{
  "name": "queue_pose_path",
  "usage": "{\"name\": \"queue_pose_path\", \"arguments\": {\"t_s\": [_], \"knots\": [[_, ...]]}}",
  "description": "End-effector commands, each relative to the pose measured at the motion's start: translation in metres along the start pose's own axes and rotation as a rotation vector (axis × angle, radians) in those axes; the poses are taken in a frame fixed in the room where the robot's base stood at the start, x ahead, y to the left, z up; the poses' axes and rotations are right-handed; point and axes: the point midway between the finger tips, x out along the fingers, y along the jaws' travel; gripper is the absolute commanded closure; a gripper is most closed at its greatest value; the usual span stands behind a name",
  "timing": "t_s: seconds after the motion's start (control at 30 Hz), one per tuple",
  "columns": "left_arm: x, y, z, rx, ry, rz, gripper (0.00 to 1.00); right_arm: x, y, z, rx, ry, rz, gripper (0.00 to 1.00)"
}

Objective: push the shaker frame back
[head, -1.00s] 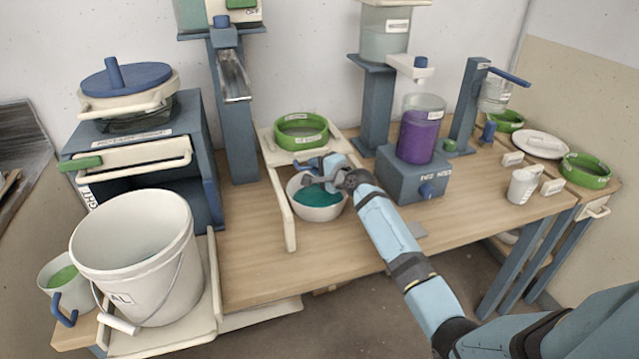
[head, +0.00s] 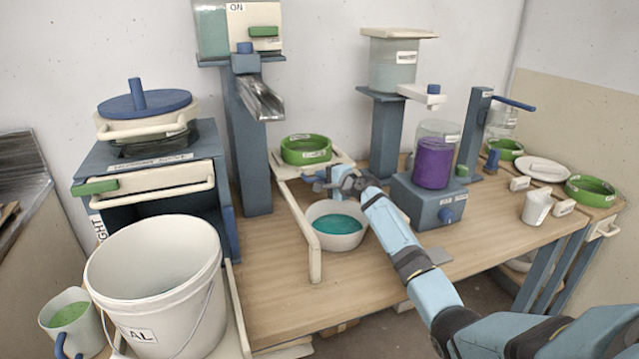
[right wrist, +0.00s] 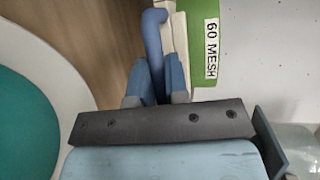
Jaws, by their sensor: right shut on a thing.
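The shaker frame (head: 334,158) is a cream frame at the back of the bench, carrying a green sieve (head: 305,150) labelled 60 MESH in the right wrist view (right wrist: 212,50). It sits on cream rails (head: 300,220). My right gripper (head: 335,181) is at the frame's front, just behind a white bowl (head: 337,225) of teal glaze. In the right wrist view its blue fingers (right wrist: 158,82) are shut on a blue handle (right wrist: 153,32) beside the frame. The fingers partly hide the handle. My left gripper is not in view.
A blue post with a metal chute (head: 258,98) stands left of the frame. A mixer with a purple jar (head: 433,163) stands to the right, near my forearm. A large white bucket (head: 155,290) stands front left. Bare bench lies in front of the bowl.

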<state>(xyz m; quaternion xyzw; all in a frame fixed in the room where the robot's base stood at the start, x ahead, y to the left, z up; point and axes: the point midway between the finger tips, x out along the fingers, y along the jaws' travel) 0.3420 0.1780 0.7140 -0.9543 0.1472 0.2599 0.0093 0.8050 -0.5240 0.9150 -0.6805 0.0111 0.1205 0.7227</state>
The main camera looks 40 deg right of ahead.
Motion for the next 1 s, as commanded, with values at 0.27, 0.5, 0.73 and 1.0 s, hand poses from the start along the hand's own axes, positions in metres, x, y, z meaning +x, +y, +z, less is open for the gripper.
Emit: {"name": "queue_pose_path", "arguments": {"t_s": [0.27, 0.5, 0.73, 1.0], "knots": [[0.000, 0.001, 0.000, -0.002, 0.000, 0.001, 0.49, 0.000, 0.000, 0.000, 0.001, -0.003, 0.001, 1.00], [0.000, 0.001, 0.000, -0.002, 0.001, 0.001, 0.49, 0.000, 0.000, 0.000, 0.001, -0.002, 0.001, 0.61], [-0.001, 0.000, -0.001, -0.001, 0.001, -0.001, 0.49, -0.001, 0.000, 0.000, 0.000, -0.002, 0.001, 0.61], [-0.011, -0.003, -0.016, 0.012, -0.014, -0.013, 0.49, -0.033, -0.006, 0.000, 0.000, -0.001, 0.003, 0.61]]}}
